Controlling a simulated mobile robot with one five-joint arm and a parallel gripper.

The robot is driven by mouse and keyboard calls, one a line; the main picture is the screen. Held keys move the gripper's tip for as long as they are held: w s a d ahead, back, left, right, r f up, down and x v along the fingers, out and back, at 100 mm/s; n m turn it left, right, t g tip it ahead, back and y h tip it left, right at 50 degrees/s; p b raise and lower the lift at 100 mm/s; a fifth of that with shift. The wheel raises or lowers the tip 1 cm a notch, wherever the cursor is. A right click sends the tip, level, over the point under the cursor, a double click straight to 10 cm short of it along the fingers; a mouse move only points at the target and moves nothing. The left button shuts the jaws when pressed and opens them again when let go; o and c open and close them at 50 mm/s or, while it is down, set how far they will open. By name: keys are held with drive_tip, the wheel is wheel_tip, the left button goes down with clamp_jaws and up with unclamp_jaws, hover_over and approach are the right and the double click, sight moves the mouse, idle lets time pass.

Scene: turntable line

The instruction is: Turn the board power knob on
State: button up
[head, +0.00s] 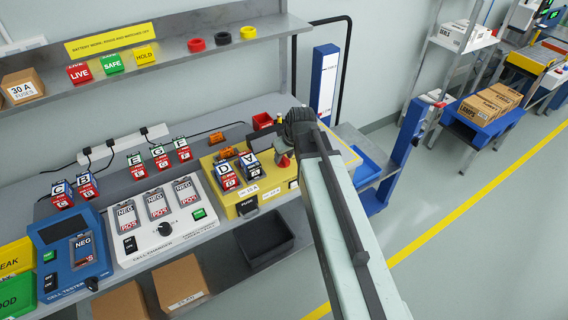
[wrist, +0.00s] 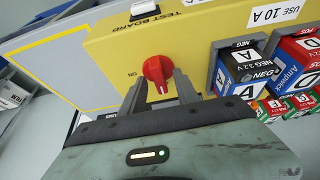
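The red board power knob (wrist: 156,70) sits on the yellow test board (wrist: 110,48) in the wrist view, with the word ON printed to its left. The knob's pointed end with a white mark faces down toward my gripper. My gripper (wrist: 159,86) is open, one grey finger on each side of the knob's lower part; I cannot tell whether either finger touches it. In the head view the knob (head: 283,161) shows below my gripper (head: 287,146), partly hidden by my arm. The yellow board (head: 225,198) stands at the bench's right end.
Cells A (wrist: 243,73) and D (wrist: 296,66) stand in the board, right of the knob. The white charger (head: 150,240) and blue cell tester (head: 75,283) are further left. A black bin (head: 266,240) is below the board.

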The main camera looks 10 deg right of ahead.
clamp_jaws()
drive_tip(key=shift+a, duration=0.15)
